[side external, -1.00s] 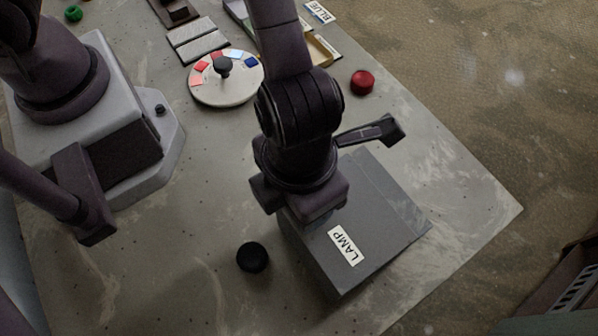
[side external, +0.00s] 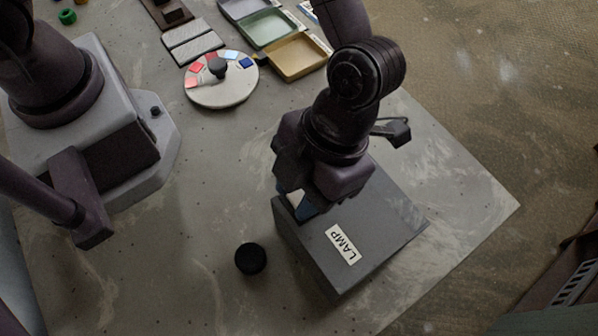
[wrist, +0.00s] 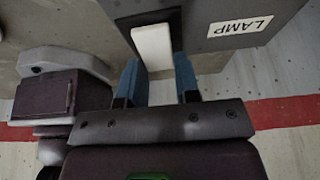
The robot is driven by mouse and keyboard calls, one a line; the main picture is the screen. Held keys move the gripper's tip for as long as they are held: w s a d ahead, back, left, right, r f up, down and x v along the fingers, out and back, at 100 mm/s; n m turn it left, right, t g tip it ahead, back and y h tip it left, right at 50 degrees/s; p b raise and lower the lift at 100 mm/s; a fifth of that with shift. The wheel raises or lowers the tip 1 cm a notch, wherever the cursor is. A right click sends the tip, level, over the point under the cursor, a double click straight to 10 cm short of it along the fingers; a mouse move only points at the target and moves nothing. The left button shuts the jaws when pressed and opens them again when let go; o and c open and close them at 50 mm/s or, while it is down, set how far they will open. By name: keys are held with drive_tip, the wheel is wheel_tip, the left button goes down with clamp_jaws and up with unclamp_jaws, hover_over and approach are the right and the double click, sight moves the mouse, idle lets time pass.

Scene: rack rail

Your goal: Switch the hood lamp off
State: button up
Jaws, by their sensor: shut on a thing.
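The grey lamp box (side external: 372,232) with a white LAMP label (side external: 343,243) stands on the table, right of centre in the side view. A white switch piece (wrist: 152,46) sits at the box's edge in the wrist view. Only a sliver of it shows in the side view (side external: 295,198). My gripper (wrist: 157,62) has its blue fingers on either side of the white piece, shut on it. In the side view my gripper (side external: 293,203) is at the box's upper-left edge. Whether the lamp is lit cannot be told.
A black round knob (side external: 250,258) lies left of the box. A dial with coloured marks (side external: 222,92), grey pads (side external: 193,42) and shallow trays (side external: 297,56) stand farther back. A dark bracket (side external: 394,131) sticks out behind the box. The table's right corner is clear.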

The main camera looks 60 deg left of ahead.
drive_tip(key=o, duration=0.9)
drive_tip(key=shift+r, duration=0.1)
drive_tip(key=v, duration=1.3)
